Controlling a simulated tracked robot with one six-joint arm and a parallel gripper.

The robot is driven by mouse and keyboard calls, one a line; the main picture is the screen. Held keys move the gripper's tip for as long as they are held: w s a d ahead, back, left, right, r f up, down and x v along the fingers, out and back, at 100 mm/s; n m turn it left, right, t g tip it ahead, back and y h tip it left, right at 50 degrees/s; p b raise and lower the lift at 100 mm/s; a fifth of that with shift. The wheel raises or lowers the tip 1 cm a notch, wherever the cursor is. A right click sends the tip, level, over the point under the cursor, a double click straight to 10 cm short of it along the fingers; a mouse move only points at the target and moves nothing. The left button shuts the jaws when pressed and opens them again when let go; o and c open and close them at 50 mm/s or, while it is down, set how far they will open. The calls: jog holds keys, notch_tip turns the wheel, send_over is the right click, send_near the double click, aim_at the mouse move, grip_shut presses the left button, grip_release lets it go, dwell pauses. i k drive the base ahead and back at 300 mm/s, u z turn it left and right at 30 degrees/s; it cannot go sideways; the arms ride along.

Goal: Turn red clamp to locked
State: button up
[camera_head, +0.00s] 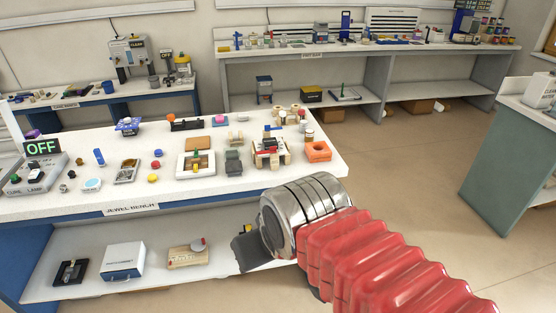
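A small wooden fixture (272,158) stands near the right end of the white jewel bench. A red part, which looks like the red clamp (268,145), sits on its top. It is too small to tell whether it is locked. My gripper (246,254) is the dark piece past the chrome wrist, low in front of the bench's front edge. It is apart from the clamp and below the bench top. Its fingers are mostly hidden by my wrist, and I cannot see anything held.
The jewel bench (225,187) also carries an orange block (317,151), a grey vise-like block (233,163), a white-framed tray (181,167) and an OFF lamp box (30,178). Its lower shelf holds a white case (123,261). Open floor (420,165) lies to the right.

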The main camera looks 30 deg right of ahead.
aim_at(273, 148)
jog(key=k, duration=0.15)
jog(key=z, duration=0.45)
jog(key=i, duration=1)
jog(key=k, duration=0.65)
jog(key=u, duration=0.1)
jog(key=i, duration=0.35)
jog(key=u, duration=0.05)
